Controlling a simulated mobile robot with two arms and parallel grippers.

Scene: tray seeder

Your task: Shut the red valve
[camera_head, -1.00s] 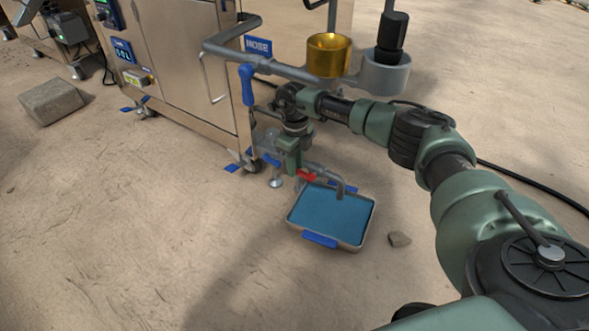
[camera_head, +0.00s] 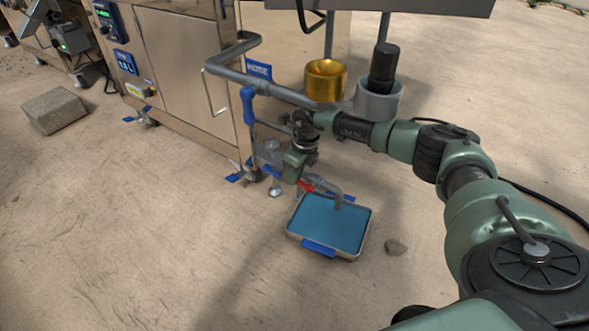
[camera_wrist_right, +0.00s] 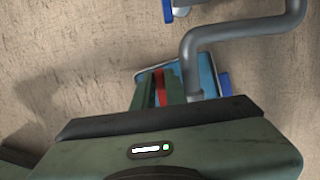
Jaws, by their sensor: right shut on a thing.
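The red valve (camera_head: 306,185) is a small red lever on the grey outlet pipe (camera_head: 325,187), low beside the steel machine. My right gripper (camera_head: 296,172) reaches down to it from above and is shut on the red lever. In the right wrist view, the red lever (camera_wrist_right: 160,88) lies between the two green fingers (camera_wrist_right: 158,90). The valve's body and the lever's pivot are mostly hidden by the gripper. My left gripper does not show.
A shallow tray (camera_head: 362,236) with a blue inside stands on the ground below the outlet. A blue-handled lever (camera_head: 248,104), a gold cup (camera_head: 325,82) and a grey cup (camera_head: 378,103) are above.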

